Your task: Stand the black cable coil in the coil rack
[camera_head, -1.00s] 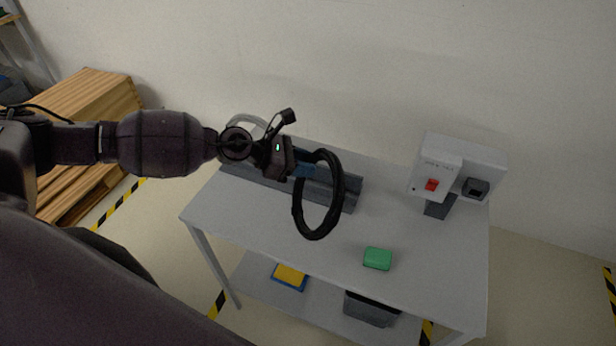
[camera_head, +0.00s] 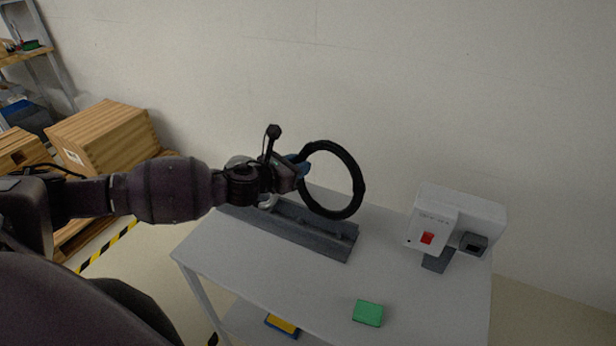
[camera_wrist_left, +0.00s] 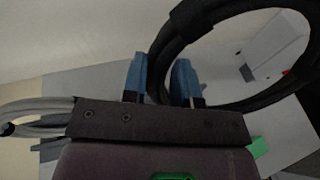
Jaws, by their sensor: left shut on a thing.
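The black cable coil (camera_head: 335,214) is a ring held up in the air, its hole facing the head camera. My left gripper (camera_head: 300,168) is shut on the coil's left edge. In the left wrist view the coil (camera_wrist_left: 192,28) passes between the blue fingers (camera_wrist_left: 166,82). The coil rack (camera_head: 318,239) is a long dark grey trough on the table, below and behind the gripper in the picture. The coil appears above it, apart from it. A pale grey coil (camera_wrist_left: 35,118) shows at the left in the wrist view; my arm mostly hides it in the head view. My right gripper is not in view.
The grey table (camera_head: 270,275) has free room in front of the rack. A green box (camera_head: 368,313) lies near its front. A white device with a red switch (camera_head: 455,220) stands at the right. A yellow and blue item (camera_head: 283,325) is on the lower shelf.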

